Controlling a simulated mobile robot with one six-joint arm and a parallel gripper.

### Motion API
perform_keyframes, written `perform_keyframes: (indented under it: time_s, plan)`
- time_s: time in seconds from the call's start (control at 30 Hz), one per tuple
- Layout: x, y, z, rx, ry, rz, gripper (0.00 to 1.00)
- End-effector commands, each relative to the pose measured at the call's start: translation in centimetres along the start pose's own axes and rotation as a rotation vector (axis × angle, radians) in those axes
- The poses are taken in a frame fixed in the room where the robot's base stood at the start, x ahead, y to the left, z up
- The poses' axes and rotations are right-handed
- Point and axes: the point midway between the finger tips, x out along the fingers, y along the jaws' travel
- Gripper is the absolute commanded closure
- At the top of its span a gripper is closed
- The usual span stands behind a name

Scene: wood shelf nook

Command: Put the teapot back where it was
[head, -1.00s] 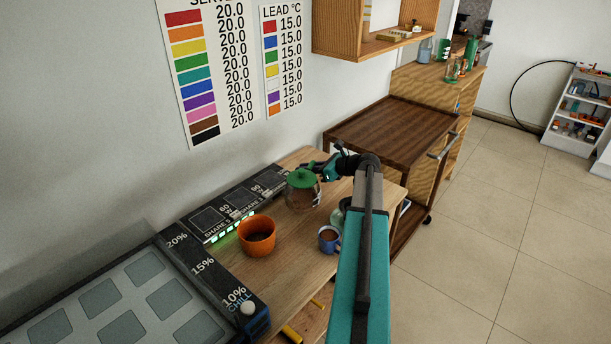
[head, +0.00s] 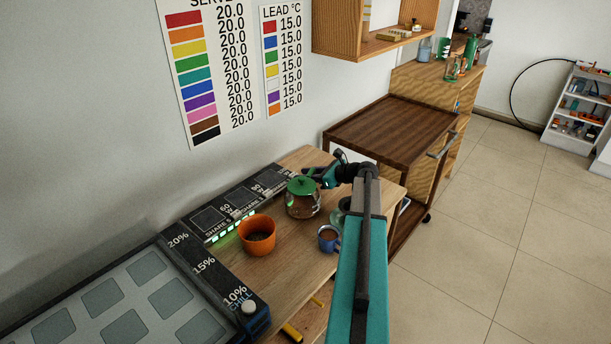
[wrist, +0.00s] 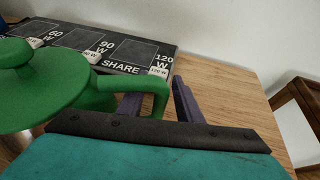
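The teapot (head: 301,204), with a glassy brown body and green lid, stands upright on the wooden table at its back part, beside the black panel. In the wrist view its green lid and handle (wrist: 88,88) fill the left side. My gripper (head: 318,173) is at the teapot's right side. In the wrist view my gripper's two purple fingers (wrist: 160,103) are apart, with the handle's outer end between them and a gap before the right finger. The teapot's base is hidden in the wrist view.
A black panel (head: 247,198) with marked squares runs along the wall. An orange cup (head: 257,236) and a blue mug (head: 329,239) stand in front of the teapot. A green dish, partly hidden by my arm, is near the mug. A dark brown cart (head: 395,128) stands beyond the table.

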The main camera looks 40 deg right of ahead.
Motion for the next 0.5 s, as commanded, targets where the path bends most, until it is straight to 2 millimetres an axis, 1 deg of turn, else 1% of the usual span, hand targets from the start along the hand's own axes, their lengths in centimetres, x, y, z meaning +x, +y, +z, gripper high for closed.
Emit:
perform_keyframes:
  time_s: [0.5]
  plan:
    - [0.09,0.00,-0.27,0.000,0.000,0.000,0.68]
